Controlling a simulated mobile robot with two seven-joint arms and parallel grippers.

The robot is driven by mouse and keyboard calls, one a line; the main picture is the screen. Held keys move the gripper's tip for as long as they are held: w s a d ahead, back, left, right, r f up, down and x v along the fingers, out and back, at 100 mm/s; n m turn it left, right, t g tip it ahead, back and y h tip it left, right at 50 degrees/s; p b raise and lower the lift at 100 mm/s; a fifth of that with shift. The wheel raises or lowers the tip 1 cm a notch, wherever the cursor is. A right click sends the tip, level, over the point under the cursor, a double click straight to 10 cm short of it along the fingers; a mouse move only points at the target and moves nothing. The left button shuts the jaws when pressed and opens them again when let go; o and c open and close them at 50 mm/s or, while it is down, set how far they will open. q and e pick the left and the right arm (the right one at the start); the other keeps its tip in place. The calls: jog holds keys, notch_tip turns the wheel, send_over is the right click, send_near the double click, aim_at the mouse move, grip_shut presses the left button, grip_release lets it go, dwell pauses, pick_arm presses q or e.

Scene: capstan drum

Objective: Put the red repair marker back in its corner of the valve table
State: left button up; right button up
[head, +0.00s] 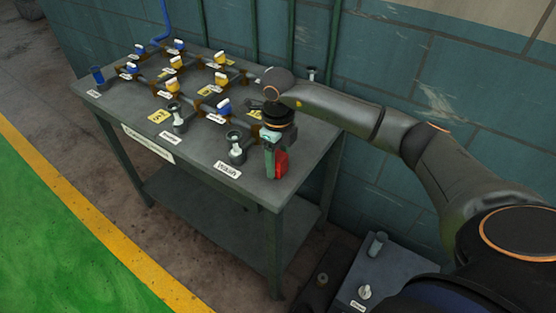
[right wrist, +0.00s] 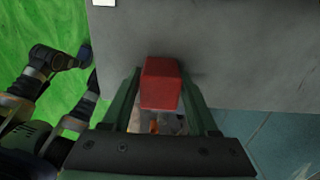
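The red repair marker (head: 281,163) is a small red block at the front right corner of the grey valve table (head: 205,170). My right gripper (head: 272,160) points down over that corner, with the marker at its fingers. In the right wrist view the marker (right wrist: 160,84) sits between the two green fingertips, which close against its sides. The tabletop (right wrist: 230,45) lies just beyond it. I cannot tell whether the marker's lower end touches the tabletop. My left gripper does not show in the head view.
Several blue and yellow valves (head: 177,62) on pipes stand on the table's far part. A grey fitting (head: 236,148) and a "Wash" label (head: 227,169) are left of the gripper. A teal wall (head: 440,90) runs behind. A low grey box (head: 385,270) stands at lower right.

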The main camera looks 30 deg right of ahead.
jog(key=shift+o, duration=1.3)
jog(key=shift+r, duration=0.1)
